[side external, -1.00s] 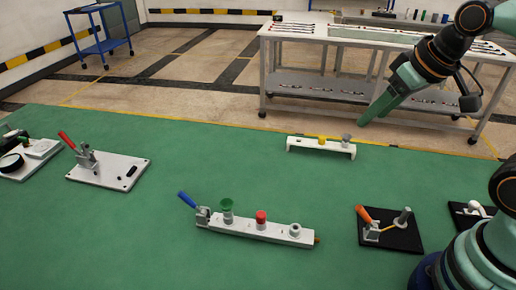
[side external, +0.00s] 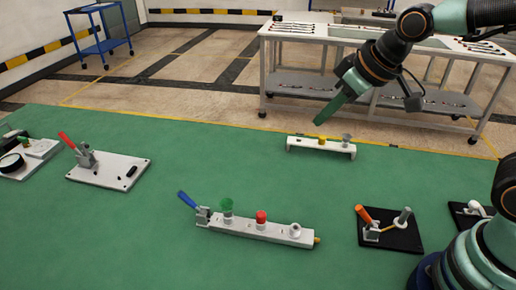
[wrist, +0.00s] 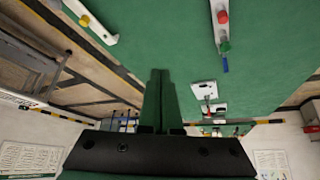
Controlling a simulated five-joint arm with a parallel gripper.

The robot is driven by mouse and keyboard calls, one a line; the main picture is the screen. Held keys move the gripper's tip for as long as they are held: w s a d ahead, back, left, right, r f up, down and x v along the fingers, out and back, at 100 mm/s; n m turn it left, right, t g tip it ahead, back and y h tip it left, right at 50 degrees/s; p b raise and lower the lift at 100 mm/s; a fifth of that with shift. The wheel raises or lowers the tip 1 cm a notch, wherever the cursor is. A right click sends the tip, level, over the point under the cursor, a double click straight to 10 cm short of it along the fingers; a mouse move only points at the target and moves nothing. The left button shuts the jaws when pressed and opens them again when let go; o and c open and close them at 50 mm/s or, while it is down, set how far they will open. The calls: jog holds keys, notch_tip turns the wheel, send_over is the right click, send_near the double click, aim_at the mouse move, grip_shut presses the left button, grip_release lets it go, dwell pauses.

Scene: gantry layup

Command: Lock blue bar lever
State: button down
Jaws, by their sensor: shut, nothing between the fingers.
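The white bar fixture (side external: 262,229) lies on the green table. At its left end is a toggle clamp with a blue lever (side external: 187,199) that slants up to the left. A green funnel-shaped piece (side external: 227,205), a red knob (side external: 261,216) and a white ring piece (side external: 295,230) stand along the bar. In the wrist view the blue lever (wrist: 225,65) shows right of centre, beside the green piece (wrist: 224,46) and red knob (wrist: 222,17). My gripper (side external: 322,120) is shut and empty, in the air near the table's back edge, well above and apart from the bar. It also shows in the wrist view (wrist: 160,74).
A white bracket with a yellow piece (side external: 321,145) stands below my gripper. A black plate with an orange lever (side external: 390,236) is at right. A white plate with a red lever (side external: 108,171) is at left. Bare green table surrounds the bar.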

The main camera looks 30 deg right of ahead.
jog(key=w+a+f+n+y, duration=0.1)
jog(key=a+f+n, duration=0.1)
jog(key=a, duration=0.7)
jog(key=w+a+f+n+y, duration=0.1)
jog(key=a+f+n+y, duration=0.1)
jog(key=a, duration=0.8)
jog(key=shift+w+a+f+n, duration=0.35)
jog(key=shift+f+n, duration=0.35)
jog(key=shift+f, duration=0.25)
jog(key=shift+w+f, duration=0.15)
send_near(187, 198)
jog(key=x, duration=0.4)
jog(key=shift+f, duration=0.5)
jog(key=shift+w+a+f, duration=0.45)
jog(key=shift+w+f, duration=0.15)
